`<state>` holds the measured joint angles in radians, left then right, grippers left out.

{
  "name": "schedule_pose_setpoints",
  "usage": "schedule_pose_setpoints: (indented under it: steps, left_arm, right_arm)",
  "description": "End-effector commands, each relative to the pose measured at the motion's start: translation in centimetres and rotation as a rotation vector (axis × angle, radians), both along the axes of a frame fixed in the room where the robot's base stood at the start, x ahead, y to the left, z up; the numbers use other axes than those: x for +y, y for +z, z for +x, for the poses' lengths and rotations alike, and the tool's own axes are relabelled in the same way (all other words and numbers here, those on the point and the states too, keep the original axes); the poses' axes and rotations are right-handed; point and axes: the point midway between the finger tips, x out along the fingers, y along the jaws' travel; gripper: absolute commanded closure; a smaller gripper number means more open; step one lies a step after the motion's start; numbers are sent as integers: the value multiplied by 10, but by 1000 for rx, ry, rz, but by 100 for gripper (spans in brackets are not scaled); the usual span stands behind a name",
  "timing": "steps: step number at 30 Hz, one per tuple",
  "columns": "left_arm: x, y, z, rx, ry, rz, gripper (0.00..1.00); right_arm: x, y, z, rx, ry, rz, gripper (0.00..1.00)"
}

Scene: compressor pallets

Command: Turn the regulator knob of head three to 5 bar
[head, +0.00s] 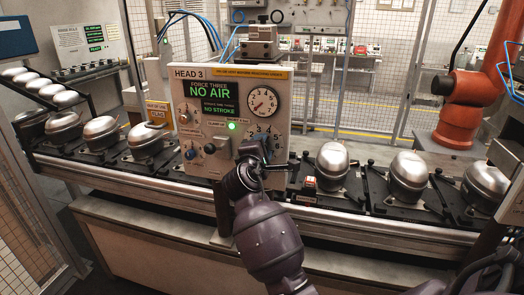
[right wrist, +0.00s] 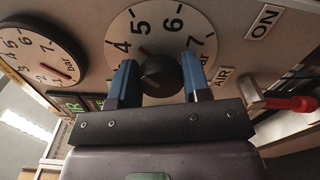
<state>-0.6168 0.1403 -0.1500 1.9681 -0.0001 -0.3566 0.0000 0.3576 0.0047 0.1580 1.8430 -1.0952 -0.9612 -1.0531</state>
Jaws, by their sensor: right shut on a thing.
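The head 3 panel (head: 200,150) faces me in the head view, with a green display reading "NO AIR" and "NO STROKE". My right gripper (right wrist: 160,82) is shut on the black regulator knob (right wrist: 160,74), one blue finger on each side. The knob sits on a white numbered dial (right wrist: 118,32), also visible in the head view (head: 274,132). A small red mark shows near the 5, on its 4 side. In the head view my right gripper (head: 254,152) hides the knob. A round gauge (head: 263,101) sits above the dial. My left gripper is not in view.
A red-tipped lever (right wrist: 290,103) beside an "ON" label stands close to the right finger. Silver compressor shells (head: 331,160) sit on the conveyor (head: 130,180) on both sides of the panel. An orange robot arm (head: 462,110) stands at the back right.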

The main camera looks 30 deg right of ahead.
Motion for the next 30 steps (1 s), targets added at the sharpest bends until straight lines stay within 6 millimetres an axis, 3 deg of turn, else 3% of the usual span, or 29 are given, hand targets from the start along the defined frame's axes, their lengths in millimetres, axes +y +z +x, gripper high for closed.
schedule_pose_setpoints:
  steps: [15, 30]
  left_arm:
    - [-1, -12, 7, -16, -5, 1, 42]
    - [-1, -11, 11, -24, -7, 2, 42]
  right_arm:
    - [0, -4, 0, -253, -1, 220, 80]
    - [0, -3, 0, -303, -1, 263, 80]
